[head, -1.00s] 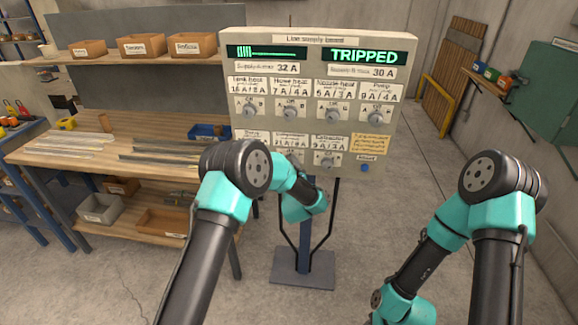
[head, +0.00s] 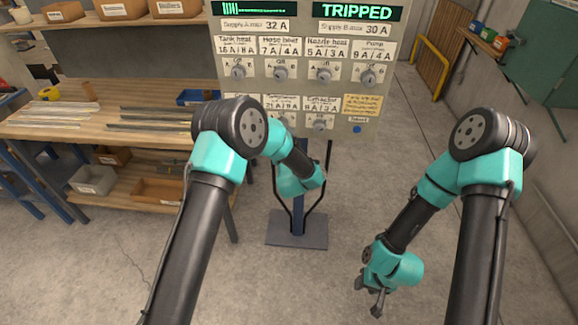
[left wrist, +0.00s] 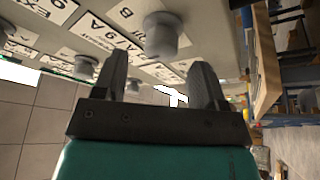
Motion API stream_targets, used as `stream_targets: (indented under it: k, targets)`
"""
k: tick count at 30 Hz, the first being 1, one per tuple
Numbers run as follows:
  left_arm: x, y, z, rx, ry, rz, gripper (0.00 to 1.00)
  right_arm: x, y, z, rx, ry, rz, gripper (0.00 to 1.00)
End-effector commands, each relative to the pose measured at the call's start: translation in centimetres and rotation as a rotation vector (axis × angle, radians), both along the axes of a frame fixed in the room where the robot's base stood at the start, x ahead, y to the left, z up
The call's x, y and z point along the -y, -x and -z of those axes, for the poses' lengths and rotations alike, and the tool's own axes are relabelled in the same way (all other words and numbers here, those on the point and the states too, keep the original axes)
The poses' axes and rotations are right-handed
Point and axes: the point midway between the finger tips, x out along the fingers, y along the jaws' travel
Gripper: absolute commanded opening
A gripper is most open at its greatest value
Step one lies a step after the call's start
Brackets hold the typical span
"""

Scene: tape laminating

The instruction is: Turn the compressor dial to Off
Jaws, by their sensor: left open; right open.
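The compressor's label (head: 281,104) appears to be the one reading 21A/9A in the lower row of the supply board, left of the extractor dial (head: 319,123). My left arm partly covers this area in the head view. In the left wrist view, a grey round dial (left wrist: 163,36) beside a label ending in 1A/9A seems to be the compressor's; its pointer setting cannot be read. My left gripper (left wrist: 160,85) is open and empty, its fingers close below this dial and apart from it. My right gripper (head: 370,297) is open and empty, low over the floor.
The board (head: 345,141) stands on a post with a flat base (head: 297,230); its display (head: 358,12) reads TRIPPED. Upper-row dials (head: 324,74) and a blue button (head: 357,129) are nearby. A wooden workbench (head: 60,128) is at the left.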

Motion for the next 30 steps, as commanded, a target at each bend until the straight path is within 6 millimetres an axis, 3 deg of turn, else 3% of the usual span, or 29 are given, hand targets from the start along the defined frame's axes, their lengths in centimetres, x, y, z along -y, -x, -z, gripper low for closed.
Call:
stream_targets:
  k: [18, 24, 30]
  targets:
    - [2.5, 10.7, 3.2, 0.002, -0.001, 0.004, 0.65, 0.0, 0.0, 0.0, 0.0, 0.0, 0.0, 0.43]
    - [2.7, 12.0, 3.6, 0.003, 0.0, 0.003, 0.65, 0.0, 0.0, 0.0, 0.0, 0.0, 0.0, 0.43]
    - [2.7, 12.1, 3.6, 0.004, 0.0, 0.002, 0.65, 0.0, 0.0, 0.0, 0.0, 0.0, 0.0, 0.43]
